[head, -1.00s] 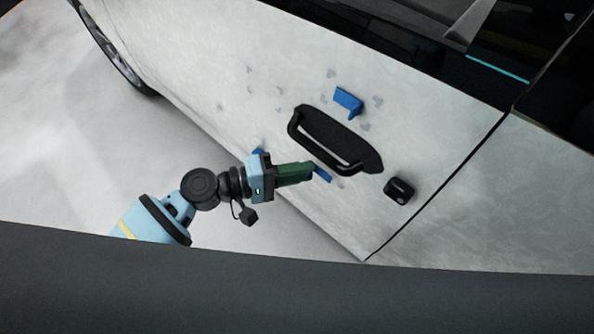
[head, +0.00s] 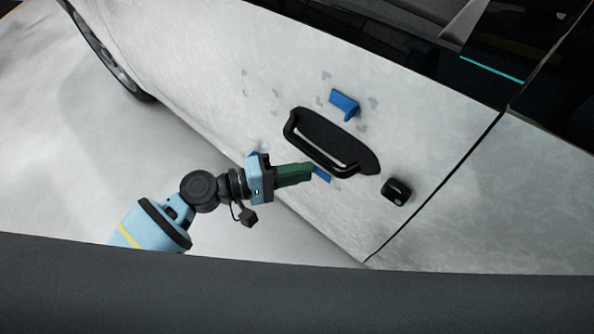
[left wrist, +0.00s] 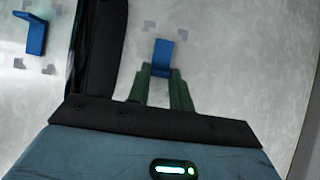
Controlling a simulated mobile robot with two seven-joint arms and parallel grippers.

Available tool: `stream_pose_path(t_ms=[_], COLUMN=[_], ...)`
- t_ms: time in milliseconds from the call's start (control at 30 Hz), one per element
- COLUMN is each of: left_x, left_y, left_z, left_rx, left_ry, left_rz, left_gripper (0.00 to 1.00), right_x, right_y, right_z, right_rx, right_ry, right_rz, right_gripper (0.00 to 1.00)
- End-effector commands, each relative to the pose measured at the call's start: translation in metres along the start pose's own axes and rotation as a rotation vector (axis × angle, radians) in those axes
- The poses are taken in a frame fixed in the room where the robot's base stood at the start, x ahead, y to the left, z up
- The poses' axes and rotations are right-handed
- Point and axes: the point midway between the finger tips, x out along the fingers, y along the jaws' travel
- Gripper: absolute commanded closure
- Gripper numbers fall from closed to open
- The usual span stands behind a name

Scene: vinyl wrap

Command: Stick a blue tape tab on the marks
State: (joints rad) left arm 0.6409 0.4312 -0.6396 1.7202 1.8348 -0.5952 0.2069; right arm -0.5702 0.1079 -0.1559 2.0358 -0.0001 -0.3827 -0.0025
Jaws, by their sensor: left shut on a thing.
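My left gripper (head: 312,171) is shut on a blue tape tab (head: 322,175), just below the black door handle (head: 322,140). In the left wrist view the held tab (left wrist: 163,53) sticks out past the green fingertips (left wrist: 160,75), close to the pale door surface. I cannot tell whether it touches the door. Another blue tab (head: 344,104) is on the door above the handle, among grey corner marks (head: 374,103); it also shows in the left wrist view (left wrist: 36,36). More grey marks (head: 246,93) lie left of the handle. My right gripper is not in view.
The white car door (head: 440,140) fills most of the head view. A black lock piece (head: 396,191) stands out right of the handle. The dark window (head: 470,60) is above; pale floor (head: 60,160) is clear at left.

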Motion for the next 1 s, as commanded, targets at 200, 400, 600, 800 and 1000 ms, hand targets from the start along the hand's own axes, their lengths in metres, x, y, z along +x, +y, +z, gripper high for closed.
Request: stream_pose_path(t_ms=[200, 400, 600, 800, 1000], left_x=[0.0025, 0.0045, 0.0066, 0.0077, 0.0077], left_y=[-0.0005, -0.0007, -0.0005, -0.0003, -0.0003], left_z=[-0.0015, -0.0031, -0.0047, -0.0054, -0.0054], left_rx=[0.000, -0.001, 0.000, -0.001, -0.001], left_ry=[0.000, 0.000, 0.000, 0.000, 0.000], left_rz=[0.000, -0.001, -0.001, -0.001, 0.000], left_gripper=[1.00, 1.00, 1.00, 1.00, 1.00], right_x=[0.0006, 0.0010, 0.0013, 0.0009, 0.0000], right_y=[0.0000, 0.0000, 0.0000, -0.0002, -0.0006], right_z=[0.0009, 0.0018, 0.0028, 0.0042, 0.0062], right_rx=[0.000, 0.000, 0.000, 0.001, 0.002], right_ry=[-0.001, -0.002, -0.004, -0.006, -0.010], right_rz=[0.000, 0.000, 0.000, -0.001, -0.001], right_gripper=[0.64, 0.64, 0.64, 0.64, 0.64])
